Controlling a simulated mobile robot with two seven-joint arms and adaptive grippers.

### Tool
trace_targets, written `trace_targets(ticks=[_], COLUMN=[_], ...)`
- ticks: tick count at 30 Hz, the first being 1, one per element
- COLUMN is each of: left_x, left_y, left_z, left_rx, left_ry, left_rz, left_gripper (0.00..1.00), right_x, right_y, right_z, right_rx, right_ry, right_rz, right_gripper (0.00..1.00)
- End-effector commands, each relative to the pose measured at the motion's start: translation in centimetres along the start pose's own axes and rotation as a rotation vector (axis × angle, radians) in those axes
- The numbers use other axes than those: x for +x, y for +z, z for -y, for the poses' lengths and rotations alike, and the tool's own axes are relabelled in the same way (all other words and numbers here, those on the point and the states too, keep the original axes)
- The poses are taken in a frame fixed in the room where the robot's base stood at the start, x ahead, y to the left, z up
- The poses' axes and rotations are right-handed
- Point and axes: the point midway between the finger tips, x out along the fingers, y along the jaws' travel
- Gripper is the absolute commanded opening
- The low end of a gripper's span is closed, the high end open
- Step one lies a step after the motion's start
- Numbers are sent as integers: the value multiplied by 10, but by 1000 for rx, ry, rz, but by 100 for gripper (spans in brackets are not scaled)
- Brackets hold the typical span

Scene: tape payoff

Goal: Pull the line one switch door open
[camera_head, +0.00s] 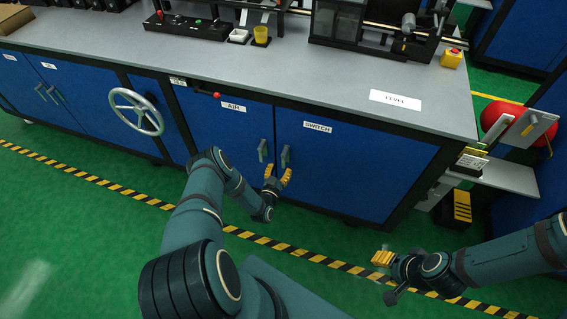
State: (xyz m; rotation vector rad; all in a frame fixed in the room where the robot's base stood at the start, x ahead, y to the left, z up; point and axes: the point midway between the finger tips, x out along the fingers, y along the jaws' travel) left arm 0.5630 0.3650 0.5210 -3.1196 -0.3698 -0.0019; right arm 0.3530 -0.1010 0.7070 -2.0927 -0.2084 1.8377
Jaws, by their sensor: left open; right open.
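The switch door (345,173) is a blue cabinet door with a white SWITCH label (318,127). It appears shut, flush with the cabinet front. Its grey vertical handle (285,157) sits near the door's left edge. My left gripper (278,175) has yellow fingertips and is open just below and in front of this handle. I cannot tell whether a fingertip touches the handle. My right gripper (383,259) is open and empty, low over the floor at the right, away from the door.
The AIR door (222,125) with its own handle (262,150) is directly left. A handwheel (137,112) sticks out further left. The grey worktop (290,75) carries a LEVEL label and machines. A red tank (505,122) stands at the right. Green floor before the door is clear.

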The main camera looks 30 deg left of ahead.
Motion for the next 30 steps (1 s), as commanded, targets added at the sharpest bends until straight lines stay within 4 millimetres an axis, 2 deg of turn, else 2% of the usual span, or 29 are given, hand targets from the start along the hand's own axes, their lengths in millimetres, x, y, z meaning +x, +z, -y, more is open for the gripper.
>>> trace_targets(ticks=[3,9,20,21,25,26,30], left_x=[21,42,48,47,47,47,47], left_y=[1,1,0,0,0,0,0], left_z=[0,0,0,0,0,0,0], left_rx=[2,0,0,0,0,0,0], left_ry=[0,0,0,0,0,0,0], left_rz=[-2,0,1,1,1,1,1], left_gripper=[46,46,46,49,3,0,0], right_x=[7,12,12,12,12,12,12], right_y=[-1,-1,-2,-2,-2,-2,-1], right_z=[-3,-4,-5,-5,-5,-5,-5], right_rx=[0,-1,-1,-1,-1,-1,-1], right_ry=[0,0,0,0,0,0,0], right_rz=[-3,-6,-7,-7,-7,-7,-7], right_gripper=[47,47,47,47,47,47,47])
